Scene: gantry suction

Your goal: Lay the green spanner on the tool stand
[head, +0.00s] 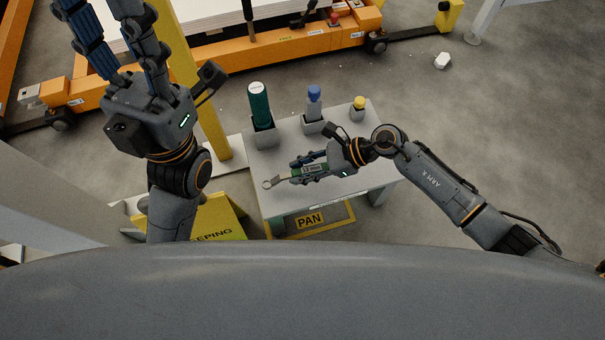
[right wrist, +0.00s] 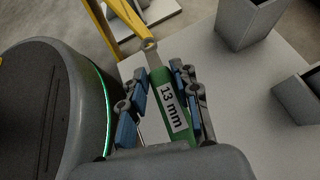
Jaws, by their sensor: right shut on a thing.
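The green spanner (head: 316,168) has a "13 mm" label and a bare metal end pointing left. My right gripper (head: 298,168) is shut on its green handle. In the right wrist view the spanner (right wrist: 160,78) lies between the fingers, its metal end past the tips. The spanner is over the near part of the pale grey tool stand (head: 275,200); I cannot tell how high above the top it is. My left gripper (head: 100,15) is open and empty at the upper left, away from the stand, its fingertips near the picture edge.
On the stand's back part, grey holders carry a green bottle (head: 259,103), a blue-capped bottle (head: 314,100) and a yellow-capped thing (head: 359,106). A "PAN" sign (head: 309,219) shows below the front edge. A yellow post (head: 205,110) and orange gantry frame (head: 240,55) stand behind.

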